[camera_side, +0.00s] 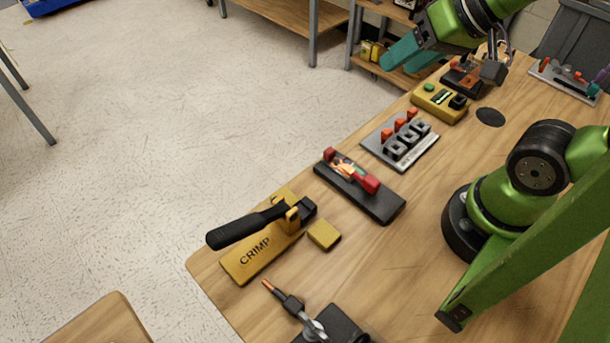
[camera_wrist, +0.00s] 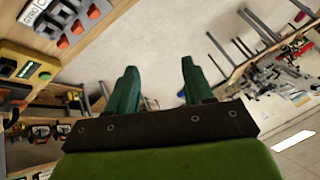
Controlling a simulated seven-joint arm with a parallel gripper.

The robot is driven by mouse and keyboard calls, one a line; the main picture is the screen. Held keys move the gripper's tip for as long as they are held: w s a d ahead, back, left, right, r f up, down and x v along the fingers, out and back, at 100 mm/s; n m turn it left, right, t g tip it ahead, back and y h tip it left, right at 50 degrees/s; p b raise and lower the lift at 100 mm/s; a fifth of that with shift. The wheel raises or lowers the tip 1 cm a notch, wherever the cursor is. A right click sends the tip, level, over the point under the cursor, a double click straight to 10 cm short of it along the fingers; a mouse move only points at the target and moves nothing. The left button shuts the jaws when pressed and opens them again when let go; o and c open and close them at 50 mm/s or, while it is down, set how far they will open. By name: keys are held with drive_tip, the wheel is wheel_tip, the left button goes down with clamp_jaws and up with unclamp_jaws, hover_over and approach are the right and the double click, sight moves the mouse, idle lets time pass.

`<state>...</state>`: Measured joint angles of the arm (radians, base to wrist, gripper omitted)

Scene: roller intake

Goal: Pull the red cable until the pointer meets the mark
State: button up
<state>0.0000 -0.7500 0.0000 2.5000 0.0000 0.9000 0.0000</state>
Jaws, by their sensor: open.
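I cannot clearly make out the red cable, the pointer or the mark in either view. A dark fixture with orange-brown parts (camera_side: 463,79) stands at the far end of the bench, below and right of my gripper in the side view; its details are too small to tell. My gripper (camera_side: 402,62) is raised near the bench's far left edge, with teal fingers. In the wrist view my gripper (camera_wrist: 158,75) has its two fingers well apart with nothing between them, and floor lies beyond them.
Along the wooden bench stand a yellow crimp tool (camera_side: 262,247), a black base with red blocks (camera_side: 372,200), a grey plate with orange levers (camera_side: 418,155) and a yellow box (camera_side: 430,104). The box (camera_wrist: 22,67) also shows in the wrist view. Shelving stands behind the bench.

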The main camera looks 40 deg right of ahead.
drive_tip(key=shift+c, duration=0.3)
drive_tip(key=n+g+h, duration=0.2)
drive_tip(key=n+g, duration=0.2)
drive_tip(key=g, duration=0.7)
approach(371, 179)
drive_tip(key=shift+x, duration=4.65)
clamp_jaws()
